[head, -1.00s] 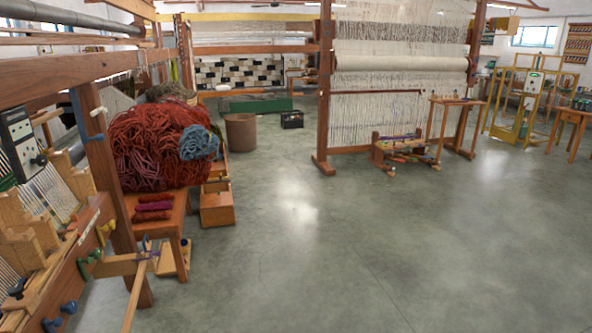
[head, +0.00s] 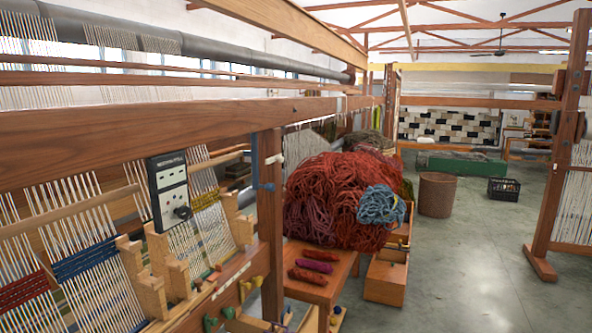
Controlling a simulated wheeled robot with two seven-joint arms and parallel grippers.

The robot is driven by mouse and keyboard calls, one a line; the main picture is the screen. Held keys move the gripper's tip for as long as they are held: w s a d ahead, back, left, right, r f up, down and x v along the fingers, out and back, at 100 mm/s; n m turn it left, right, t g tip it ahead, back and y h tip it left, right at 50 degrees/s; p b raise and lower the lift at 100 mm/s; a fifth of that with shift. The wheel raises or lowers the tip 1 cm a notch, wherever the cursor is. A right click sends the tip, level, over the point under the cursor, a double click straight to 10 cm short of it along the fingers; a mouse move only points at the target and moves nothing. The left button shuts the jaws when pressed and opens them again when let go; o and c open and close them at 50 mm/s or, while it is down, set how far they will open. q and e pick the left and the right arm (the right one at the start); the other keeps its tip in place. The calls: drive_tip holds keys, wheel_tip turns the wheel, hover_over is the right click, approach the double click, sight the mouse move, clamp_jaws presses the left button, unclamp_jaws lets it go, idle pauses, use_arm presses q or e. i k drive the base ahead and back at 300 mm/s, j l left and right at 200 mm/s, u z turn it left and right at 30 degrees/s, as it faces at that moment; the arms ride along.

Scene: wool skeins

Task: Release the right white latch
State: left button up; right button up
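A small white latch-like piece (head: 274,158) sticks out from the upper part of the brown wooden loom post (head: 270,225), left of the red wool pile. A small blue knob (head: 267,186) sits just below it on the same post. I see no second white latch clearly, and the piece is too small to tell how it is fastened. Neither of my grippers is in view.
The large loom fills the left, with a long beam (head: 150,132) and a black-and-white box (head: 168,190). A red wool pile (head: 330,195) rests by a low wooden table (head: 318,270). A basket (head: 436,195) stands beyond. Grey floor (head: 450,285) is clear at right.

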sight(278, 159)
drive_tip(key=i+l+u, duration=0.25)
drive_tip(key=i+l+z, duration=0.1)
drive_tip(key=i+l, duration=0.9)
drive_tip(key=i+l+z, duration=0.15)
drive_tip(key=i+l, duration=0.75)
drive_tip(key=i, duration=0.15)
